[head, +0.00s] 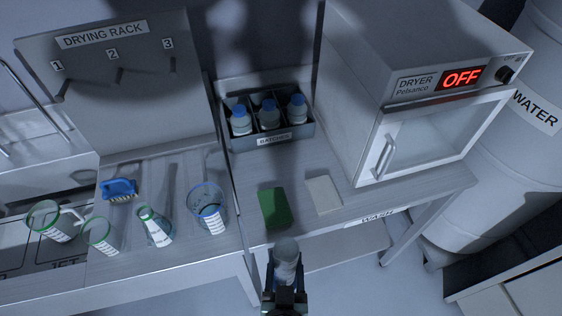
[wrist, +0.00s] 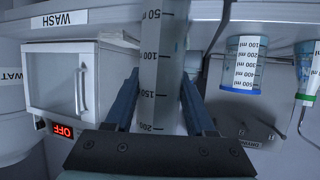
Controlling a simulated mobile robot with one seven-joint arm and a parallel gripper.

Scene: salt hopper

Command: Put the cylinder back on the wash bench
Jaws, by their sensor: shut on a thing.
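My gripper (head: 289,296) is shut on a clear graduated cylinder (head: 286,258), held at the front edge of the bench marked WASH. The cylinder (wrist: 162,65) also shows between my two blue fingers (wrist: 160,105) in the wrist view, with its scale marks facing the camera. The wash bench (head: 338,213) has a green pad (head: 274,208) and a pale flat block (head: 323,194) on its top. I cannot tell whether the cylinder touches the bench.
A bottle crate (head: 271,138) and the dryer (head: 420,140), reading OFF, stand behind. Bare bench lies between crate and pads.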

